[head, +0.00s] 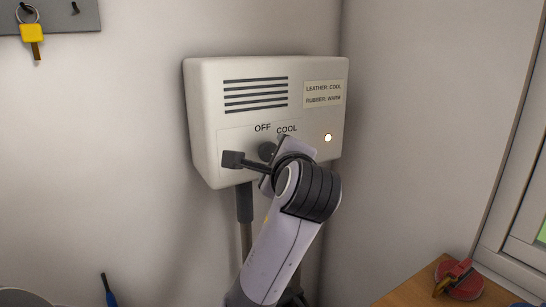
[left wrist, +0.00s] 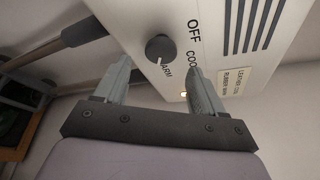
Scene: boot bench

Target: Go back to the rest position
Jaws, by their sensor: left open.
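A white dryer box (head: 205,95) hangs on the wall near the corner, with vents and a dark round knob (head: 267,150). The knob also shows in the left wrist view (left wrist: 159,47); its pale mark appears to face the partly hidden WARM label. OFF and COOL are readable. A small lamp (head: 328,138) on the box is lit. My left gripper (head: 280,168) is in front of the box's lower face, partly hidden by its own wrist. In the left wrist view its fingers (left wrist: 158,70) are open and empty, with the knob beyond them, apart. My right gripper is out of view.
A label plate (head: 323,94) reads leather cool, rubber warm. A pipe (head: 245,205) runs down from the box. A key (head: 33,38) hangs on a hook rack at upper left. A wooden surface (head: 405,292) with a red object (head: 462,282) is at lower right.

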